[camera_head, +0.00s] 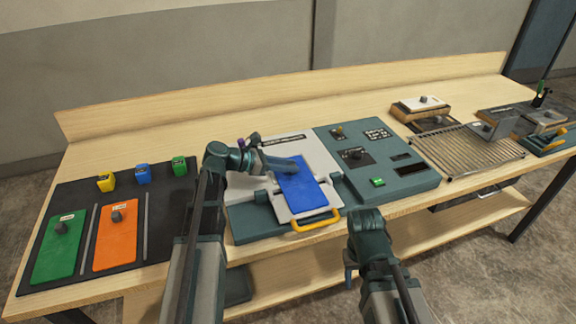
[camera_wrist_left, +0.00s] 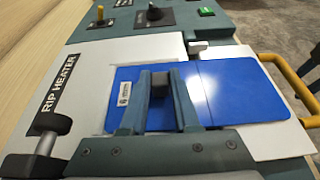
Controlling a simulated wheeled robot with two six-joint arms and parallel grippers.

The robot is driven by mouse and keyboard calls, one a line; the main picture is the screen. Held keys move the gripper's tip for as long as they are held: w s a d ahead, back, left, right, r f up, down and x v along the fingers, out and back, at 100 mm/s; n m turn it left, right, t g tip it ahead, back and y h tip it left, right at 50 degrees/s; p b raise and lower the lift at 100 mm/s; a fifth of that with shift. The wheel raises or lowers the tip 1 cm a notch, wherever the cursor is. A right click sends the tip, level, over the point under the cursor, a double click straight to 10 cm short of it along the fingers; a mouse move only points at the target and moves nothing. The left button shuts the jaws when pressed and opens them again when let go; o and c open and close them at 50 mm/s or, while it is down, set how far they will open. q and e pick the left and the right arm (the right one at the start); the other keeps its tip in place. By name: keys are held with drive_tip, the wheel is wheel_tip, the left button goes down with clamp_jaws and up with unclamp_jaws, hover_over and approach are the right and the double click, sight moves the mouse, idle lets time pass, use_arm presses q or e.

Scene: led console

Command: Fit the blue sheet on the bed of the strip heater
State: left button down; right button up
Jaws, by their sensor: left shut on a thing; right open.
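The blue sheet (camera_head: 308,198) lies over the pale bed of the strip heater (camera_head: 248,217), lined up roughly with the bed's length. My left gripper (camera_head: 292,166) is shut on the dark knob at the sheet's far part. In the left wrist view, the fingers (camera_wrist_left: 160,88) close around this knob, and the blue sheet (camera_wrist_left: 245,88) shows a label beside it. The sheet looks flat over the bed; I cannot tell whether it rests fully. My right gripper (camera_head: 350,268) is open and empty in front of the table edge.
A teal control panel (camera_head: 405,181) with knobs and a green switch adjoins the heater. A yellow handle (camera_head: 316,221) sticks out at its front. Green (camera_head: 60,248) and orange sheets (camera_head: 115,235) lie on a dark mat at left. A wire rack (camera_head: 465,152) stands right.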

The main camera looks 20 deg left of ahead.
use_arm(q)
drive_tip(key=c, duration=0.6)
unclamp_jaws()
drive_tip(key=p+v, duration=0.5)
drive_tip(key=v, duration=0.7)
drive_tip(key=shift+s+a+r, duration=0.1)
drive_tip(key=shift+a+r, duration=0.05)
drive_tip(key=shift+s+a+r, duration=0.15)
drive_tip(key=shift+s+a, duration=0.25)
drive_tip(key=shift+a, duration=0.15)
